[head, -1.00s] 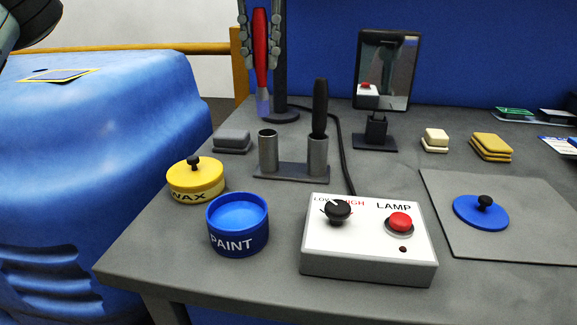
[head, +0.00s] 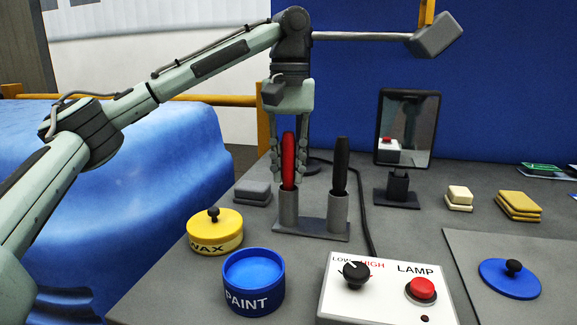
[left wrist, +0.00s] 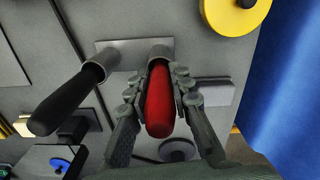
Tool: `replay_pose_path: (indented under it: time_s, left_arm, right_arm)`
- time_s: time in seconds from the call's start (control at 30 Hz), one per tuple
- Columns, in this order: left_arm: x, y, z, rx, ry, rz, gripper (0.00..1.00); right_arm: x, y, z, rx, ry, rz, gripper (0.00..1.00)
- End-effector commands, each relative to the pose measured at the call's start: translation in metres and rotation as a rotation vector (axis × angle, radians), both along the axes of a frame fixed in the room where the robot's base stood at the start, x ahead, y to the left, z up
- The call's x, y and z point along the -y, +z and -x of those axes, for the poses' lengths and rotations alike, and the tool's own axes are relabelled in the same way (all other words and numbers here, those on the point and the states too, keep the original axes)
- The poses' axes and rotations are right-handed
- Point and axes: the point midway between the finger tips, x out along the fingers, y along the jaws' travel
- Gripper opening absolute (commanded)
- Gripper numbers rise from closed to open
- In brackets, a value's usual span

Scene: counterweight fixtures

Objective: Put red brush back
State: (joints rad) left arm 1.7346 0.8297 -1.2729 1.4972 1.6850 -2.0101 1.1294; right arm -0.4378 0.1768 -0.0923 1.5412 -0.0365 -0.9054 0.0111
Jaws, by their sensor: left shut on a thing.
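The red brush (head: 288,160) stands upright with its lower end inside the left tube of the grey two-tube holder (head: 312,228). My left gripper (head: 290,175) is shut on the red handle, just above the tube's rim. The left wrist view also shows the red brush (left wrist: 159,100) between the fingers (left wrist: 160,95), in line with its tube. The brush's bristles are hidden in the tube. A black-handled tool (head: 340,165) stands in the right tube. The open blue paint pot (head: 253,283) is in front of the holder. My right gripper is not in view.
A yellow wax tin (head: 214,232) and a grey block (head: 253,191) stand left of the holder. The lamp box (head: 385,295) is in front right, a mirror (head: 408,130) behind right. A black cable runs right of the holder.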

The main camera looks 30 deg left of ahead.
Motion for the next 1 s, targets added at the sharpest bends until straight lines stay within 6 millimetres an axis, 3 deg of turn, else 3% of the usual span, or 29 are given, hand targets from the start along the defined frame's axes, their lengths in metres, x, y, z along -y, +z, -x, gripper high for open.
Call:
replay_pose_path:
  time_s: [0.33, 0.37, 0.5, 0.83, 1.0]
  left_arm:
    - [0.0, -0.003, 0.0, 0.0, 0.0, 0.0, 0.0]
    - [0.0, -0.003, 0.0, 0.001, 0.0, 0.001, 0.23]
    - [0.0, -0.003, 0.0, 0.001, 0.0, 0.001, 0.41]
    - [0.0, 0.0, 0.0, 0.002, 0.0, 0.0, 0.41]
    - [0.0, 0.017, -0.001, 0.005, 0.001, -0.001, 0.41]
  right_arm:
    - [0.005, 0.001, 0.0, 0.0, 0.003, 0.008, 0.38]
    - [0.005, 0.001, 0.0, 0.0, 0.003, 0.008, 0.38]
    - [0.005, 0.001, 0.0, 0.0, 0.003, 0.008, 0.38]
    - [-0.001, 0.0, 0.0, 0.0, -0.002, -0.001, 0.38]
    - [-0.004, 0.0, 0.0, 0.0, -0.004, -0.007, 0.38]
